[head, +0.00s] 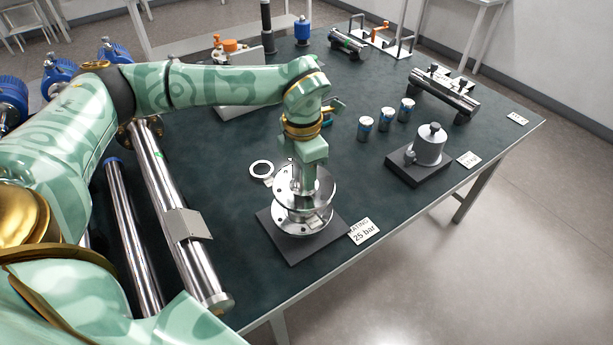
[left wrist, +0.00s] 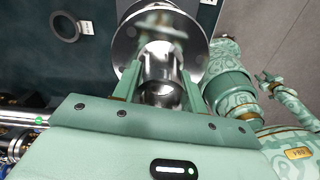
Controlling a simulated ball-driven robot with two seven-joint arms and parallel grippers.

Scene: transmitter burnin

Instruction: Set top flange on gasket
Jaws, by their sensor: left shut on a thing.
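My left gripper (head: 308,172) points down and is shut on the neck of the shiny steel top flange (head: 322,194). The left wrist view also shows the top flange (left wrist: 127,45) with its neck between my fingers (left wrist: 158,88). The top flange is over the steel lower flange (head: 303,222), which stands on a dark square base (head: 283,243). From this angle I cannot tell whether the two touch. The gasket's seat between them is hidden. A pale ring (head: 262,169) lies flat on the table beside the base.
A card reading 25 bar (head: 363,231) lies by the base. A grey cylinder on a dark block (head: 428,146), several small cans (head: 387,119) and a steel shaft (head: 446,94) are to the right. Long steel tubes (head: 180,220) lie left. Bare tabletop (head: 240,240) shows between.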

